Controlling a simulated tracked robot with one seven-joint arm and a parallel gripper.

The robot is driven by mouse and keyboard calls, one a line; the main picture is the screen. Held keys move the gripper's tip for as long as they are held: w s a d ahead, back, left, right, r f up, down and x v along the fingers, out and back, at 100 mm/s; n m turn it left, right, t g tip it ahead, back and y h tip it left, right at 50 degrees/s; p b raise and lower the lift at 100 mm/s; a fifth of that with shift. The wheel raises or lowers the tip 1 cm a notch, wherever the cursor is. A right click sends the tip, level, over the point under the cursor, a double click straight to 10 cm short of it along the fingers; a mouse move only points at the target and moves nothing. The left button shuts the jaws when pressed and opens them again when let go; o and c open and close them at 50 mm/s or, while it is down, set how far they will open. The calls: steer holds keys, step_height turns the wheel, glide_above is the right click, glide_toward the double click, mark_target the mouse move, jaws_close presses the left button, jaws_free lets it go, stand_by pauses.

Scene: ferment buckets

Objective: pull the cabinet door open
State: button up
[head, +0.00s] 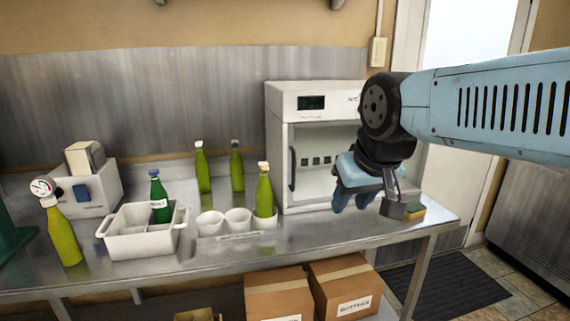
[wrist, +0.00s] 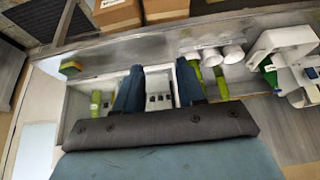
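The cabinet (head: 317,98) is a white box with a dark display, standing at the back of the metal table. Its front shows a pale interior with several dark square ports, and the door looks shut. A dark vertical handle (head: 292,170) is on the door's left side. My gripper (head: 352,203) hangs in front of the cabinet's right part, to the right of the handle and apart from it. In the wrist view, my gripper (wrist: 158,88) has its two blue fingers spread with nothing held between them. The cabinet (wrist: 158,72) shows between and beyond them; the handle cannot be made out there.
A yellow-green sponge (head: 415,212) lies at the table's right end. Left of the cabinet stand white cups (head: 237,221), several green bottles (head: 203,170), a compartmented white bin (head: 118,247) and a small white device (head: 97,188). Cardboard boxes (head: 280,293) sit below. Table space before the cabinet is clear.

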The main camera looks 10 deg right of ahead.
steer(key=w+d+r+n+g, duration=0.1)
steer(key=w+r, duration=0.1)
steer(key=w, duration=1.5)
steer(key=w+r+n, duration=0.1)
steer(key=w+r, duration=0.1)
steer(key=w, duration=1.4)
steer(key=shift+y, duration=0.4)
steer(key=x, duration=1.3)
steer(key=shift+f, duration=0.35)
jaws_close()
